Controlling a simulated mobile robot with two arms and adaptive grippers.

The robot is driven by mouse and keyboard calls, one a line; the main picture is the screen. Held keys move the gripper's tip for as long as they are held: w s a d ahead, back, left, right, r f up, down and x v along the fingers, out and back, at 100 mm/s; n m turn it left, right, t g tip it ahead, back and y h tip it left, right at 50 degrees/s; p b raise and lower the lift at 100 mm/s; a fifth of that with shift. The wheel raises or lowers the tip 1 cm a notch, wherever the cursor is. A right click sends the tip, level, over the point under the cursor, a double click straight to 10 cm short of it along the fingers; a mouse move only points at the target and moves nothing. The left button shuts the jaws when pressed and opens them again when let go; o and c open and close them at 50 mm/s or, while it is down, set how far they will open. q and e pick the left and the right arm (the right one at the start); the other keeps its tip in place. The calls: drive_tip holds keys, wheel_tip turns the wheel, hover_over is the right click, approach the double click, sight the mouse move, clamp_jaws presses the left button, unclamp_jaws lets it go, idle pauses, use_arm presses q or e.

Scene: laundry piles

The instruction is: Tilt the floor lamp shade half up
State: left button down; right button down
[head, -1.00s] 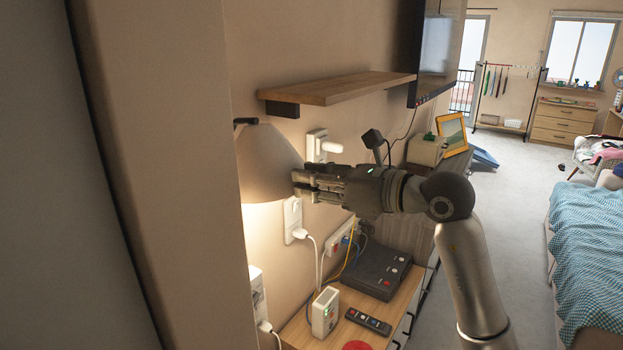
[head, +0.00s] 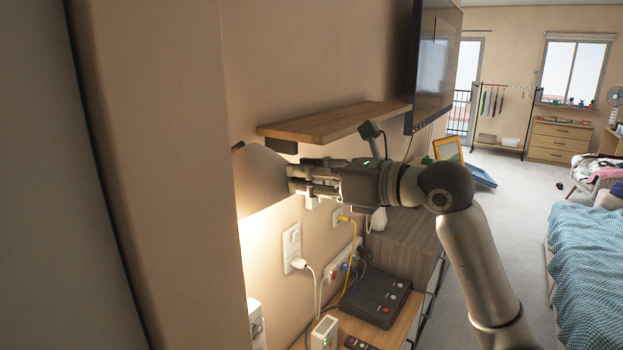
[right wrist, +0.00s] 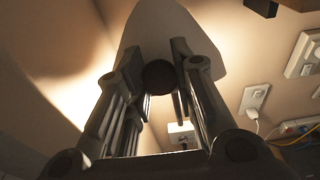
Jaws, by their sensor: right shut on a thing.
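The floor lamp shade (head: 258,180) is a lit, pale cone at the left of the head view, partly cut off by the wall edge in front of it. Its light falls on the wall below. My right gripper (head: 292,180) is shut at the shade's right edge. In the right wrist view the shade (right wrist: 165,35) rises beyond the fingers, and a dark round knob (right wrist: 159,77) sits between the fingertips of my right gripper (right wrist: 160,75). The lamp's pole and base are hidden. My left gripper is not in view.
A wooden wall shelf (head: 335,122) is just above my right gripper. Wall sockets (head: 292,248) with plugs and cables are below it. A black box (head: 375,298) stands on the wooden cabinet (head: 350,328). A wall screen (head: 432,65) hangs beyond. Open floor (head: 515,220) lies to the right.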

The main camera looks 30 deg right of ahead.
drive_tip(key=shift+r, duration=0.1)
drive_tip(key=c, duration=1.6)
unclamp_jaws()
drive_tip(key=o, duration=0.4)
drive_tip(key=shift+w+a+f, duration=0.15)
drive_tip(key=shift+w+f, duration=0.05)
drive_tip(key=shift+w, duration=0.2)
drive_tip(key=shift+s, duration=0.15)
drive_tip(key=shift+s, duration=0.15)
drive_tip(key=v, duration=1.1)
drive_tip(key=shift+s+d+r, duration=0.1)
drive_tip(key=shift+s+d, duration=0.15)
drive_tip(key=shift+d, duration=0.05)
